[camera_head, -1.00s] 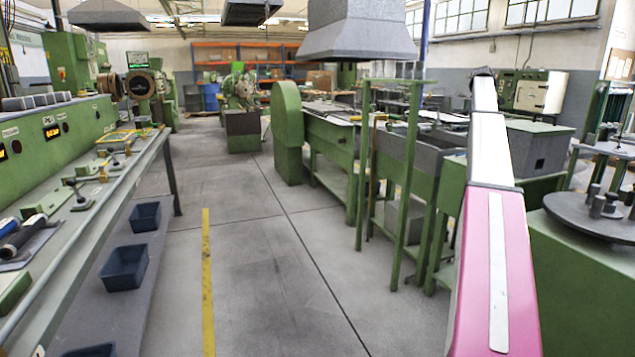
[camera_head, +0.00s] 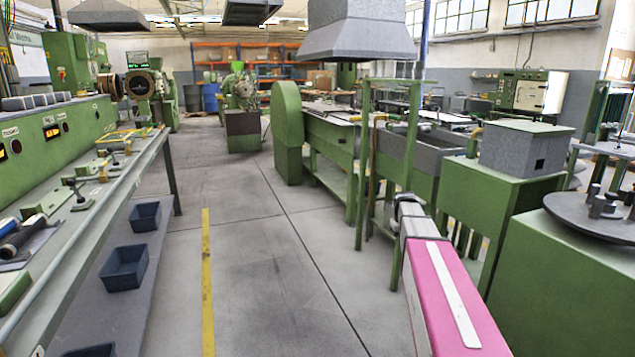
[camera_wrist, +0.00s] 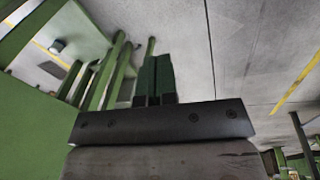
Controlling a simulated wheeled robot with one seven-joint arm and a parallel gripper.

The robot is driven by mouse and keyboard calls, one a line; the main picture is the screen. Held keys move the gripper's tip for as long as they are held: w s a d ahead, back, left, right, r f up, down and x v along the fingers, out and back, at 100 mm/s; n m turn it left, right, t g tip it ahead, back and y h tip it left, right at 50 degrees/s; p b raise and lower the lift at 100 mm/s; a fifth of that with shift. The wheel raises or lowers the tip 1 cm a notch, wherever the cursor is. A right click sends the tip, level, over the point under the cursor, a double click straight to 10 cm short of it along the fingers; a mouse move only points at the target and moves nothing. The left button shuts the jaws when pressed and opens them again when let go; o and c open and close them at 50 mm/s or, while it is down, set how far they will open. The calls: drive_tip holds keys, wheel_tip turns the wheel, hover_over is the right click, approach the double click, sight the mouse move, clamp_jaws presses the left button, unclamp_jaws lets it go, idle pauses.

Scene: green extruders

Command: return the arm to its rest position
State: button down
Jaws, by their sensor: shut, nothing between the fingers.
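My arm (camera_head: 452,290), pink with a white strip and a grey-white far section, reaches up from the bottom right in the head view. Its visible end is low, over the aisle side of the green machine frames. My gripper (camera_wrist: 155,62) shows in the wrist view as two dark green fingers side by side beyond a dark grey bar. The fingers are shut with nothing between them. I cannot make out the fingers in the head view.
Green machine frames (camera_head: 382,150) and a green cabinet (camera_head: 497,190) with a grey box (camera_head: 527,146) stand close right of the arm. A workbench (camera_head: 85,210) with blue bins (camera_head: 125,267) lines the left. The grey floor aisle (camera_head: 265,260) between them is clear.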

drive_tip(key=s+a+f, duration=0.3)
drive_tip(key=s+a, duration=0.1)
drive_tip(key=s, duration=0.4)
drive_tip(key=s+a+f+m+y, duration=0.1)
drive_tip(key=s+a+f, duration=0.3)
drive_tip(key=s, duration=0.5)
drive_tip(key=s+a+f+g, duration=0.1)
drive_tip(key=s+a+f, duration=0.3)
drive_tip(key=s+a, duration=0.2)
drive_tip(key=s, duration=0.2)
drive_tip(key=shift+s+a+f+m, duration=0.2)
drive_tip(key=shift+s+m, duration=0.15)
drive_tip(key=shift+m, duration=0.05)
